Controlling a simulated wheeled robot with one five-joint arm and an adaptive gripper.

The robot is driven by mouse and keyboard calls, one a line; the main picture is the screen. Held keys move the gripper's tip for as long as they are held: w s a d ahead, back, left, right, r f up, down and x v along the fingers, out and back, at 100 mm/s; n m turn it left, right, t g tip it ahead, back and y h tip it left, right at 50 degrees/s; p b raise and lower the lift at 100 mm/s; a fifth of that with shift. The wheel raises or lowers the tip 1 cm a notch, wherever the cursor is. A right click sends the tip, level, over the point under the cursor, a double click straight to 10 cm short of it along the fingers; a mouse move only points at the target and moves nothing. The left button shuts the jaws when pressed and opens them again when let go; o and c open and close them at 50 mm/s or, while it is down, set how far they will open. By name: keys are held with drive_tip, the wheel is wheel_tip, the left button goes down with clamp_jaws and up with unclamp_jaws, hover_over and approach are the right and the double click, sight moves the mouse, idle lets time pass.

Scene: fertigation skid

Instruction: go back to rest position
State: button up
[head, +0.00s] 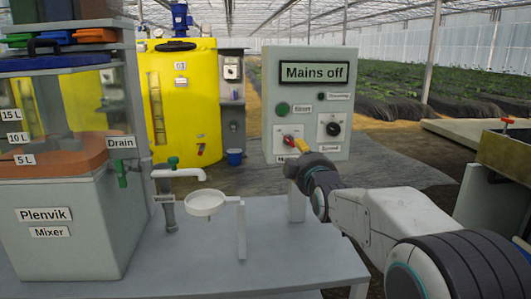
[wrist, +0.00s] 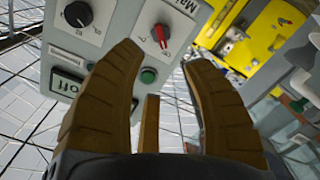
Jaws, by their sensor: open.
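My gripper (head: 300,145) is in front of the lower part of the grey control box (head: 308,75), which is labelled "Mains off". My arm reaches in from the lower right.
A yellow tank (head: 185,100) stands behind. A planter-like container (head: 508,155) is at far right, near my arm.

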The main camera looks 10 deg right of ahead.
drive_tip(key=s+r+m+g+p, duration=0.3)
drive_tip(key=s+g+p, duration=0.1)
drive_tip(key=s+p, duration=0.7)
drive_tip(key=s+r+m+g+p, duration=0.3)
drive_tip(key=s+p, duration=0.7)
drive_tip(key=s, duration=0.6)
drive_tip(key=s+r+m+g+p, duration=0.2)
drive_tip(key=s+r+g+p, duration=0.3)
drive_tip(key=s+p, duration=0.6)
drive_tip(key=s+g, duration=0.2)
drive_tip(key=s, duration=0.1)
drive_tip(key=shift+m+p, duration=0.35)
drive_tip(key=shift+m, duration=0.05)
